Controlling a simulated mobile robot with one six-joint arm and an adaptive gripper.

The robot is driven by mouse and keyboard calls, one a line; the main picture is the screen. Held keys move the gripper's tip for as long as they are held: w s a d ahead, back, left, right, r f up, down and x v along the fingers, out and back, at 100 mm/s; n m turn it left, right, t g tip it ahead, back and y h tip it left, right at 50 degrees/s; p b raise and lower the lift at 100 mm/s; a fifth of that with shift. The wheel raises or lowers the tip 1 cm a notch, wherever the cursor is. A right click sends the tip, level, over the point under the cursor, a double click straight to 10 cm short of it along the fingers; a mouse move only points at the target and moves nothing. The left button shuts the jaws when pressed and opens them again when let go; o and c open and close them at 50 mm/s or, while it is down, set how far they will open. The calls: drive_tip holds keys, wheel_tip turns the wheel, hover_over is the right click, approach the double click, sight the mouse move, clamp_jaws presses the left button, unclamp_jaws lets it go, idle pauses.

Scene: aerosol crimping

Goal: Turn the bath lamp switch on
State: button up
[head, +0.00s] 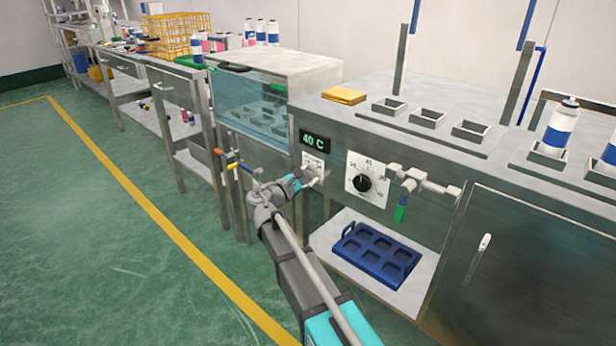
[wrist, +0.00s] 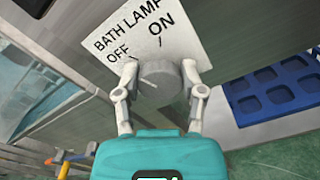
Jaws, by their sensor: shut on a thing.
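The bath lamp switch is a round grey knob (wrist: 160,84) on a white plate (wrist: 112,40) marked BATH LAMP, OFF and ON. My gripper (wrist: 159,72) is shut on the knob, one finger on each side of it. A short black mark shows on the plate beneath ON. In the head view the plate (head: 313,160) sits on the steel front below the 40 C display (head: 315,140), and my gripper (head: 311,178) covers most of the knob.
A black temperature dial (head: 362,184) and a valve with a green handle (head: 401,210) are right of my gripper. A blue tray (head: 375,252) lies on the shelf below. A glass-fronted bath (head: 250,104) is to the left. The green floor in front is open.

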drive_tip(key=m, duration=0.5)
drive_tip(key=shift+s+d+f, duration=0.1)
drive_tip(key=shift+d, duration=0.05)
drive_tip(key=m, duration=0.5)
drive_tip(key=shift+d, duration=0.1)
idle(0.3)
drive_tip(key=o, duration=1.1)
drive_tip(key=shift+o, duration=0.2)
drive_tip(key=shift+s+a, duration=0.1)
drive_tip(key=shift+a, duration=0.1)
drive_tip(key=v, duration=1.1)
drive_tip(key=shift+s+a, duration=0.25)
drive_tip(key=shift+s, duration=0.05)
